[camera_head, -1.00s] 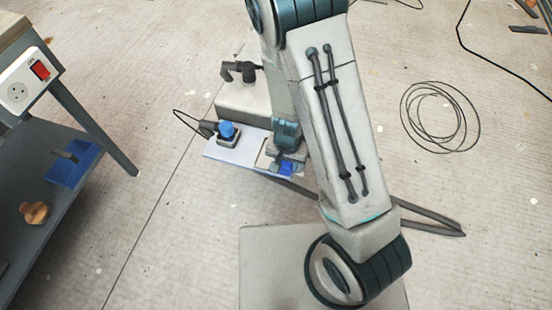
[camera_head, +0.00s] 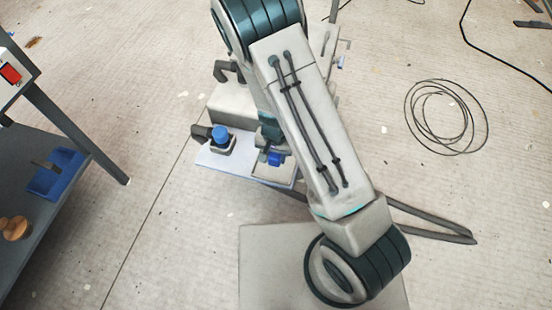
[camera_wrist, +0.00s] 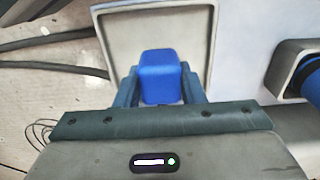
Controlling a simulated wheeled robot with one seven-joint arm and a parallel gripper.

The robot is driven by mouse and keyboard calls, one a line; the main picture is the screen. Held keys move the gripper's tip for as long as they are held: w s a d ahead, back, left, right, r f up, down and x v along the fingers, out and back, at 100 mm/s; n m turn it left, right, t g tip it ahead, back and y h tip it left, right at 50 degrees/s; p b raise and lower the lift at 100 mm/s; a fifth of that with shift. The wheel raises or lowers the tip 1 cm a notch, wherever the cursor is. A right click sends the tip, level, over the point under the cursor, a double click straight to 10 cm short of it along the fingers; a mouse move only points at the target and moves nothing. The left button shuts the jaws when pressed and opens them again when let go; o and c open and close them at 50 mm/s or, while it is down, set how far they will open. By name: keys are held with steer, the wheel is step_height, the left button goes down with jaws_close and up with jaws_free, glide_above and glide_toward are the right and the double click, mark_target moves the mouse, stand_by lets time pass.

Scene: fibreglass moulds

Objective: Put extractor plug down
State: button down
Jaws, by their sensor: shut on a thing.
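My gripper (camera_wrist: 160,90) is shut on a blue block-shaped plug (camera_wrist: 160,75), held between its two fingers. In the wrist view the plug is over a square, pale-rimmed tray (camera_wrist: 101,35); I cannot tell whether it touches the tray's floor. The tray (camera_head: 272,175) sits on the board's right part.
A round blue plug (camera_head: 220,134) sits in a grey square housing on the white board (camera_head: 225,165), left of my gripper. A dark bench (camera_head: 40,215) with a blue tray (camera_head: 55,174) and wooden knob (camera_head: 14,228) stands left. A coiled cable (camera_head: 445,117) lies on the floor right.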

step_height(320, 180, down, 2)
steer(key=shift+f+b, duration=0.1)
steer(key=shift+b, duration=0.45)
steer(key=c, duration=0.9)
jaws_free()
steer(key=shift+r, duration=0.2)
